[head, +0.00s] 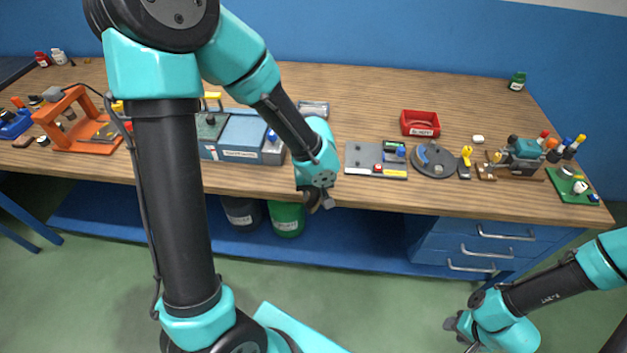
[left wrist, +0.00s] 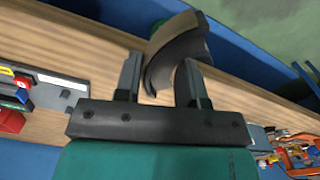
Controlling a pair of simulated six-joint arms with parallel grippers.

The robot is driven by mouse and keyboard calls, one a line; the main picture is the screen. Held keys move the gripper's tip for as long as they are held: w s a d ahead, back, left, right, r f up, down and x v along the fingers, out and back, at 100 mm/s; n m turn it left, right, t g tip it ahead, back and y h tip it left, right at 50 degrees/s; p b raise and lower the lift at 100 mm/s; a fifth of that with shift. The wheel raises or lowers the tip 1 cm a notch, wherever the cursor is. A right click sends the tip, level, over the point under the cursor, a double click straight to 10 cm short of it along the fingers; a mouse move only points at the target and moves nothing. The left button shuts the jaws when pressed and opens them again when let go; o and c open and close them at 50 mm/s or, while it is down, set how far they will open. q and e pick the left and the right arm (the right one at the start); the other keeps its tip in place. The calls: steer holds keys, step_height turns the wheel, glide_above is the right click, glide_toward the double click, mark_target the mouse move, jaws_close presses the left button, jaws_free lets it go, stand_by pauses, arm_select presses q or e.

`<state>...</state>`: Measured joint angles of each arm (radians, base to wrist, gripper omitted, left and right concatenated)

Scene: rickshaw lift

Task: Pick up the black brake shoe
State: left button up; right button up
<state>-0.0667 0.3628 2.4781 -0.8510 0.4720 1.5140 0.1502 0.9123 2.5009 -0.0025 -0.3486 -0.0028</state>
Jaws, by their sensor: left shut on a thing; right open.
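The black brake shoe (left wrist: 175,48) is a dark curved piece. In the left wrist view it sits between the two fingers of my left gripper (left wrist: 160,78), which is shut on it. In the head view my left gripper (head: 318,203) is at the front edge of the workbench, and the brake shoe (head: 312,198) shows only as a small dark shape there, partly hidden by the gripper. My right gripper (head: 457,326) is open and empty, low at the bottom right, in front of the drawers and away from the bench top.
The wooden bench (head: 350,100) holds a blue toolbox (head: 230,155), a grey plate (head: 364,158), a red bin (head: 420,124), a round grey disc (head: 434,170) and an orange frame (head: 66,138). Green (head: 287,228) and dark (head: 240,212) buckets stand below. The bench's middle back is mostly clear.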

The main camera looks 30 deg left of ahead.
stand_by(0.8)
arm_select(q)
steer(key=w+m, duration=0.1)
steer(key=w, duration=0.2)
steer(key=w+d+r+m, duration=0.1)
steer(key=w+m, duration=0.1)
steer(key=w, duration=0.1)
steer(key=w+r+m, duration=0.1)
steer(key=w+m, duration=0.1)
steer(key=w, duration=0.1)
steer(key=shift+w+d, duration=0.3)
steer(key=shift+d, duration=0.1)
steer(key=w+d+r+m, duration=0.2)
steer(key=w+d+m, duration=0.1)
steer(key=w+m, duration=0.2)
steer(key=shift+w+d+m, duration=0.15)
steer(key=shift+w+m, duration=0.25)
steer(key=shift+w, duration=0.8)
